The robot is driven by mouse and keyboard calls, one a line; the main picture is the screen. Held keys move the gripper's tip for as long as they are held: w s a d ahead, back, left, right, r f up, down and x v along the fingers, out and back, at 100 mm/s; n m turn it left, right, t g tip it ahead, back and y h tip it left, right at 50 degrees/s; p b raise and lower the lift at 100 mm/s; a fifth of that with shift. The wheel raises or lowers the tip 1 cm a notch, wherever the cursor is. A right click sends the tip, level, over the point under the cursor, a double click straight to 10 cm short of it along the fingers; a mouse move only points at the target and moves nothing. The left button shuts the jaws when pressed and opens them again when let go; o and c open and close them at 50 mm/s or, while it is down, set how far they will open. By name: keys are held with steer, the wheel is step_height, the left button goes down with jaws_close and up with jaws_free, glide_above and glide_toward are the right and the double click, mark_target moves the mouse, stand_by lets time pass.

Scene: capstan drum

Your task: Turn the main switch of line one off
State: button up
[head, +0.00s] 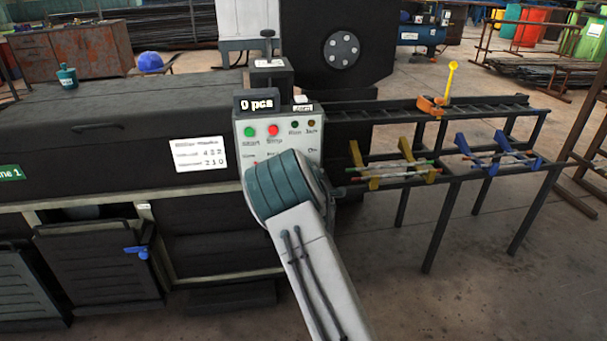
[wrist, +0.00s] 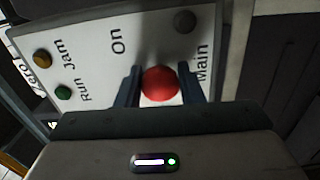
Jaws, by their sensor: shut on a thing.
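The control panel (head: 246,151) of the machine carries a green start button, a red stop button and small Run and Jam lamps in the head view. A green sign ending in "ne 1" (head: 10,172) is on the machine's left side. In the wrist view, a round red knob (wrist: 160,84) lies between the words "On" and "Main"; I take it as the main switch. My gripper (wrist: 160,74) is shut on this knob, one dark finger on each side. In the head view, my arm hides the gripper and the lower panel.
A counter reading "0 pcs" (head: 256,104) stands above the panel. A dark grey round button (wrist: 184,21) lies near the knob in the wrist view. A rack with yellow and blue brackets (head: 470,150) stands to the right. The floor in front of it is clear.

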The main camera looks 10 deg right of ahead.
steer(key=shift+n, duration=0.3)
stand_by(0.4)
steer(key=o, duration=0.9)
steer(key=shift+o, duration=0.2)
steer(key=s+p, duration=0.1)
steer(key=s, duration=1.2)
steer(key=shift+s, duration=0.4)
